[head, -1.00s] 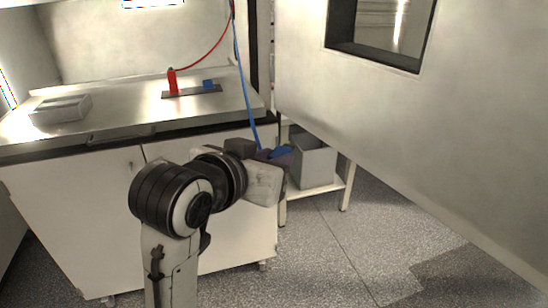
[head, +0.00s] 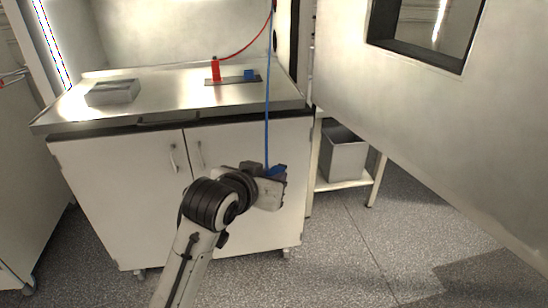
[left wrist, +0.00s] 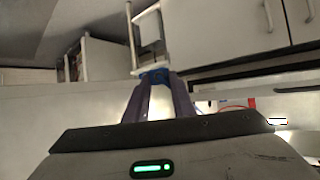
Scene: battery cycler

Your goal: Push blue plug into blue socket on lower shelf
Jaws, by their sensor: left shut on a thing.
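My left gripper (head: 277,184) is shut on the blue plug (head: 277,170), in front of the cabinet doors and below the counter top. A blue cable runs up from the plug. In the left wrist view the two fingers (left wrist: 160,98) close around the blue plug (left wrist: 155,75) at their tips. A blue block (head: 250,74), which looks like the blue socket, sits on a dark plate (head: 232,80) on the counter, well above and apart from the gripper. No blue socket shows on the low shelf (head: 345,183). My right gripper is out of view.
A red plug (head: 215,71) with a red cable stands upright on the plate's left end. A grey metal box (head: 112,92) lies on the counter (head: 165,88). A grey bin (head: 344,155) stands on the low shelf. The large pale panel (head: 425,110) is at right.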

